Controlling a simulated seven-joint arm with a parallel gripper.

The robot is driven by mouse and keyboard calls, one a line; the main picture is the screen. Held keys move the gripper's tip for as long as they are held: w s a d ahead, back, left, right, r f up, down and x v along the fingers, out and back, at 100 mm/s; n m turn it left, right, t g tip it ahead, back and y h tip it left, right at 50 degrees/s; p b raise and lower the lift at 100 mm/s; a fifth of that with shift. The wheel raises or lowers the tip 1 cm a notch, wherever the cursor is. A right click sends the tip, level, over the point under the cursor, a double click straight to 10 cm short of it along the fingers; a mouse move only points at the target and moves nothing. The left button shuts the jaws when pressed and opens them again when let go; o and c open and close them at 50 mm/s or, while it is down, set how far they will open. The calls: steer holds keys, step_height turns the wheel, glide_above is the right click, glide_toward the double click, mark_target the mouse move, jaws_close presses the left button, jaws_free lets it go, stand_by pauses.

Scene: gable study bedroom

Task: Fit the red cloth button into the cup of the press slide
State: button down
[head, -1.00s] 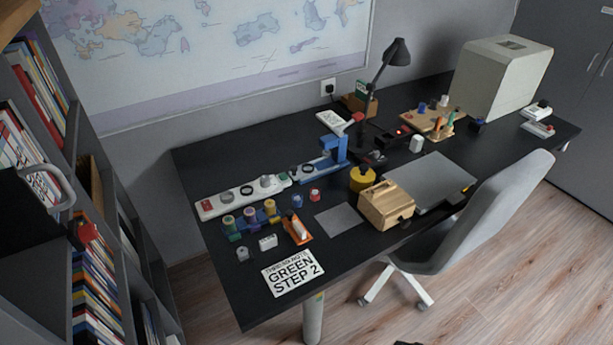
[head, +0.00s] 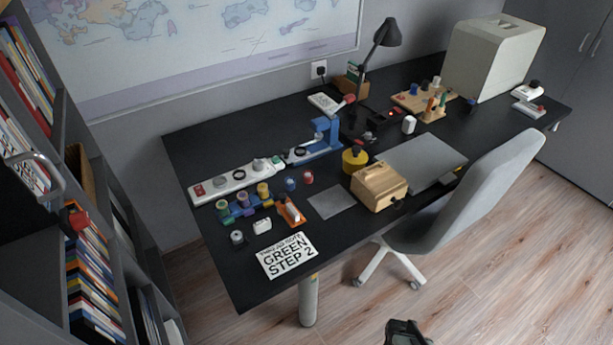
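A small red piece (head: 308,177), which looks like the red cloth button, stands on the black desk beside a similar blue piece (head: 290,184). The blue press (head: 325,135) stands behind them, with a pale slide base (head: 303,158) reaching out to its left. A dark ring shows on that base; the cup is too small to make out clearly. My gripper (head: 405,330) shows only in part at the bottom edge, over the floor and well apart from the desk. Its fingers cannot be made out.
A yellow round tin (head: 355,160), a wooden box (head: 379,187) and a grey mat (head: 332,202) lie to the right of the pieces. Thread spools (head: 263,190) and a sign (head: 286,256) are to the left and front. A chair (head: 475,200) stands at the desk's front edge.

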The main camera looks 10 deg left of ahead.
stand_by(0.3)
steer(key=c, duration=0.7)
jaws_free()
steer(key=shift+o, duration=0.2)
